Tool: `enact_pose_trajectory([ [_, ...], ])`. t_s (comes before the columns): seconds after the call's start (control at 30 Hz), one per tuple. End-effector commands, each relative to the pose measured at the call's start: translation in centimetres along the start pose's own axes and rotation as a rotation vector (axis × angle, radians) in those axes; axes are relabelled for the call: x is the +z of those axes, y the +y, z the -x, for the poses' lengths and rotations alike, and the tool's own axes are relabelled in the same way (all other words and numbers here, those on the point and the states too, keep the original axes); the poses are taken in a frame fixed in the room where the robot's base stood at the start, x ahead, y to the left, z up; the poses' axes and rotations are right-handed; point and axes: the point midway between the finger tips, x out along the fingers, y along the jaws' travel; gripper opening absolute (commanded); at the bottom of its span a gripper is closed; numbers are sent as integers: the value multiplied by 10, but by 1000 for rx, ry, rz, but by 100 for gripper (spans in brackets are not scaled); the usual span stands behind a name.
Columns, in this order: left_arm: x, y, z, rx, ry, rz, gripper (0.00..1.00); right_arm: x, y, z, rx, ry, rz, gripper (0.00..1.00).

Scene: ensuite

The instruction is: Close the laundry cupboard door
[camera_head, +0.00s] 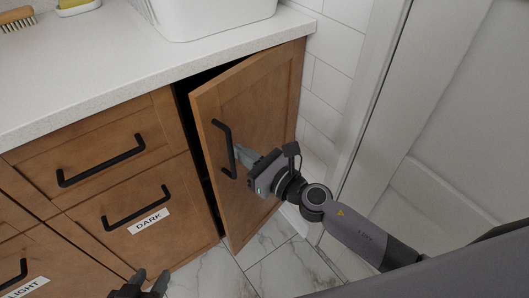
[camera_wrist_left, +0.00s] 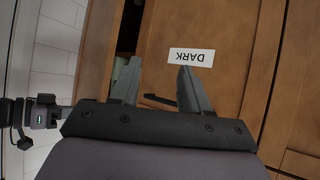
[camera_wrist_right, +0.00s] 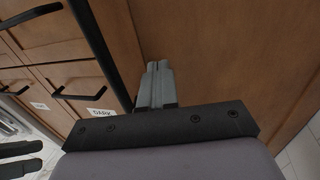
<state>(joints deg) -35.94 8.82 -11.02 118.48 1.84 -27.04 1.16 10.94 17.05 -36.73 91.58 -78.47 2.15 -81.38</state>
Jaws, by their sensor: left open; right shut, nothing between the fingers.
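The laundry cupboard door (camera_head: 262,110) is brown wood with a black bar handle (camera_head: 223,148) and stands partly open, hinged on its right side. A dark gap shows along its left edge and top. My right gripper (camera_head: 240,155) is shut and empty, at the front of the door by the handle. In the right wrist view its closed fingers (camera_wrist_right: 157,72) point at the door panel, beside the handle (camera_wrist_right: 91,50); I cannot tell whether they touch it. My left gripper (camera_head: 146,281) is open and empty, low in front of the DARK drawer (camera_wrist_left: 228,40).
Drawers with black handles (camera_head: 100,160) and DARK (camera_head: 148,221) and LIGHT labels line the left. A pale countertop (camera_head: 120,70) above carries a white basin (camera_head: 215,15), a brush (camera_head: 17,19) and a yellow item. A white door frame (camera_head: 372,90) stands close on the right. Marble floor (camera_head: 270,262) lies below.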

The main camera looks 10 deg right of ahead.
Motion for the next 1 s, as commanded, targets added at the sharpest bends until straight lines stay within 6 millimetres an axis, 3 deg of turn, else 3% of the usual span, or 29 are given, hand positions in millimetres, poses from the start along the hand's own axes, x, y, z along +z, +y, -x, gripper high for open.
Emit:
enact_pose_trajectory([
  [0.2, 13, -4, 4, -11, -31, 13, 46, 1, 4, -35, -125, -1, -5, 0],
  [0.4, 12, -3, 3, -10, -29, 17, 46, 0, 2, -56, -209, -1, -2, 0],
  [0.7, 9, -2, 2, -9, -23, 17, 46, -1, -1, -71, -269, 0, 0, 0],
  [1.0, 9, -2, 2, -7, -23, 16, 46, 1, -2, -74, -278, -3, -1, 0],
])
